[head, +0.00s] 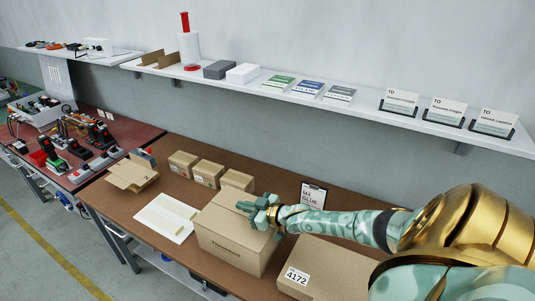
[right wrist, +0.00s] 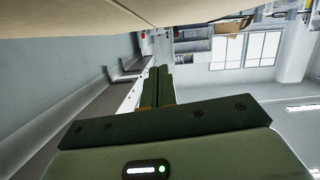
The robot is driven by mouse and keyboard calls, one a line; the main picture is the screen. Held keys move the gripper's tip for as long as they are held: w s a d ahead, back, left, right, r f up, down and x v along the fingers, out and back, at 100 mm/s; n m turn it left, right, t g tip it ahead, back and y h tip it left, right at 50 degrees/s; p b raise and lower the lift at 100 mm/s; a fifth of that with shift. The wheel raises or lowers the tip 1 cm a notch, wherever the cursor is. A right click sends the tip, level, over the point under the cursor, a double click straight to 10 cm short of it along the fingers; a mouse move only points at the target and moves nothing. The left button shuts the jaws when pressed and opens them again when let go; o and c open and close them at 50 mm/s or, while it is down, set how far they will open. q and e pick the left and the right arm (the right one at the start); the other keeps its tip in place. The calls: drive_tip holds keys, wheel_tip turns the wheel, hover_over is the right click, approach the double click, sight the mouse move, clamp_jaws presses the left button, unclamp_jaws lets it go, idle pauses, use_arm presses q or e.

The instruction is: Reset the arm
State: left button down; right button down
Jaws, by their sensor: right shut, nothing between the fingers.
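My right arm (head: 350,226) comes in from the right over the brown table. My right gripper (head: 252,211) is at the top of the large cardboard box (head: 228,240), over its right part; I cannot tell whether it touches the box. In the right wrist view my right gripper (right wrist: 155,88) shows its fingers together with nothing between them. My left gripper is not in view.
A box labelled 4172 (head: 325,272) is below my right arm. Several small boxes (head: 208,172), an open carton (head: 130,175) and a white board (head: 165,218) lie on the brown table (head: 160,190). A wall shelf (head: 360,112) runs behind. Tools crowd the left bench (head: 85,135).

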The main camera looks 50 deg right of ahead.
drive_tip(key=v, duration=0.5)
drive_tip(key=p+v, duration=0.1)
drive_tip(key=v, duration=0.3)
drive_tip(key=shift+s+d+f, duration=0.15)
drive_tip(key=shift+s+d, duration=0.1)
drive_tip(key=shift+s, duration=0.1)
drive_tip(key=shift+a, duration=0.1)
